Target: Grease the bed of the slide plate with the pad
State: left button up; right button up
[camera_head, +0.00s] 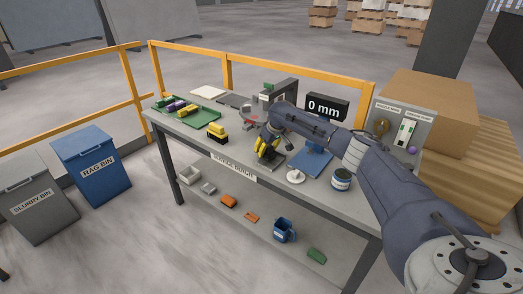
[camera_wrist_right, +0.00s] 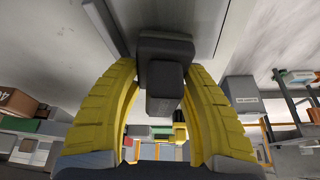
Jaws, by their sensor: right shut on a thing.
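My right gripper (camera_head: 266,152), with yellow fingers, is low over the middle of the bench. In the right wrist view its fingers (camera_wrist_right: 160,95) are closed around a dark grey block (camera_wrist_right: 165,82) with a wider part behind it. I cannot tell for sure that this block is the pad. A dark flat piece (camera_head: 274,164) shows at the gripper. A blue plate-like fixture (camera_head: 314,161) stands just right of it, partly behind my arm; I cannot tell whether it is the slide plate. My left gripper is not in view.
A round white item (camera_head: 295,177) and a tin (camera_head: 341,180) are near the bench's front edge. A green tray (camera_head: 190,115) with coloured blocks and a yellow-black block (camera_head: 217,133) are left. A display (camera_head: 325,107) reads 0 mm. Bins (camera_head: 92,162) stand left.

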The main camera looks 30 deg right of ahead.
aim_at(274, 152)
jog(key=shift+s+d+f, duration=0.2)
jog(key=shift+s+d, duration=0.4)
jog(key=shift+s, duration=0.15)
jog(key=shift+s+d+f, duration=0.2)
jog(key=shift+s+d, duration=0.35)
jog(key=shift+s, duration=0.2)
jog(key=shift+o, duration=0.2)
jog(key=shift+s+d, duration=0.35)
jog(key=shift+s, duration=0.5)
jog(key=shift+s+d, duration=0.3)
jog(key=shift+s, duration=0.5)
jog(key=shift+s+d+r, duration=0.15)
jog(key=shift+c, duration=1.2)
jog(key=shift+w+a+r, duration=0.15)
jog(key=shift+r, duration=0.25)
jog(key=shift+w+a+r, duration=0.1)
jog(key=shift+w+r, duration=0.05)
jog(key=shift+r, duration=0.25)
jog(key=shift+a+r, duration=0.15)
jog(key=shift+r, duration=1.05)
jog(key=shift+a+r, duration=0.1)
jog(key=shift+r, duration=1.05)
jog(key=shift+r, duration=1.5)
